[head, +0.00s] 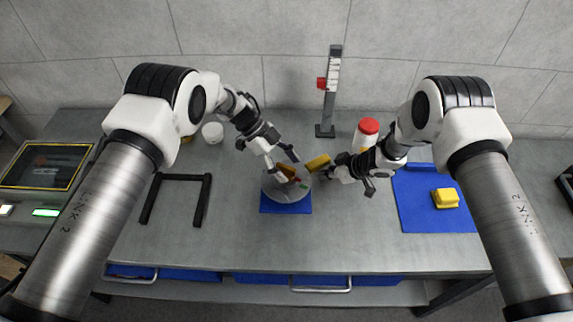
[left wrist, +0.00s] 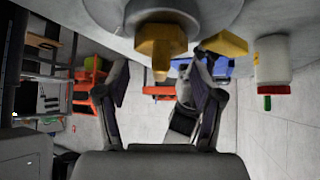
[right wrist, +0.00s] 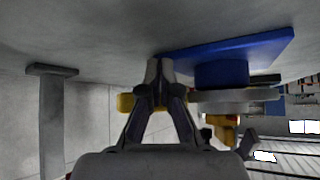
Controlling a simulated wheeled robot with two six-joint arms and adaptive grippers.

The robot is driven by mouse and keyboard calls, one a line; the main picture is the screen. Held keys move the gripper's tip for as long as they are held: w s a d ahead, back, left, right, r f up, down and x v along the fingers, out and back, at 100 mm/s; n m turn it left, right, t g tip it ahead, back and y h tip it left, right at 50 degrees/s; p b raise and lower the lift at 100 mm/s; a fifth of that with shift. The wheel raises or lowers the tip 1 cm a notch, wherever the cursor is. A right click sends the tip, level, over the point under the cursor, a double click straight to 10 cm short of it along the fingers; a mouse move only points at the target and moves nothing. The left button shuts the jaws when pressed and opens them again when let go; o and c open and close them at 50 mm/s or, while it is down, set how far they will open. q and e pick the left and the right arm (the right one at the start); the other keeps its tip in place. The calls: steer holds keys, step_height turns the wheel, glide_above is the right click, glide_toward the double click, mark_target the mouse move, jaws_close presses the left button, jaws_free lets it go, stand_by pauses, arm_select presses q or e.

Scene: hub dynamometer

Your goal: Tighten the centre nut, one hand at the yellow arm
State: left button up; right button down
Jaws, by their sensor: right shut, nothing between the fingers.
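A grey round hub (head: 270,189) stands on a blue base (head: 286,207) at the table's middle. A yellow-orange centre piece, apparently the nut (left wrist: 160,42), sits on the hub's middle. The yellow arm (head: 318,162) sticks out at the hub's right; it also shows in the left wrist view (left wrist: 226,43). My left gripper (head: 287,167) is open over the hub; in the left wrist view the nut lies just beyond its spread, empty fingers. My right gripper (right wrist: 160,74) is shut and empty beside the hub and near the yellow arm, which its fingers partly cover in the right wrist view.
A post with a red slider (head: 330,92) stands behind the hub. A red-capped white bottle (head: 367,133) is close behind my right arm. A blue mat (head: 420,212) bears a yellow block (head: 446,198) at right. A black frame (head: 178,178) lies at left. The front table strip is clear.

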arm_select(q)
steer(key=shift+a+r, duration=0.1)
steer(key=shift+r, duration=3.7)
steer(key=shift+w+r+p, duration=0.1)
steer(key=shift+r+p, duration=0.7)
steer(key=shift+p, duration=0.05)
arm_select(e)
step_height(320, 180, up, 2)
steer(key=shift+r, duration=0.1)
arm_select(q)
step_height(320, 180, up, 5)
steer(key=p, duration=0.4)
steer(key=shift+p, duration=0.4)
arm_select(e)
step_height(320, 180, up, 7)
steer(key=s, duration=0.1)
steer(key=shift+s+d, duration=0.15)
steer(key=shift+d, duration=0.2)
arm_select(q)
steer(key=shift+f, duration=0.1)
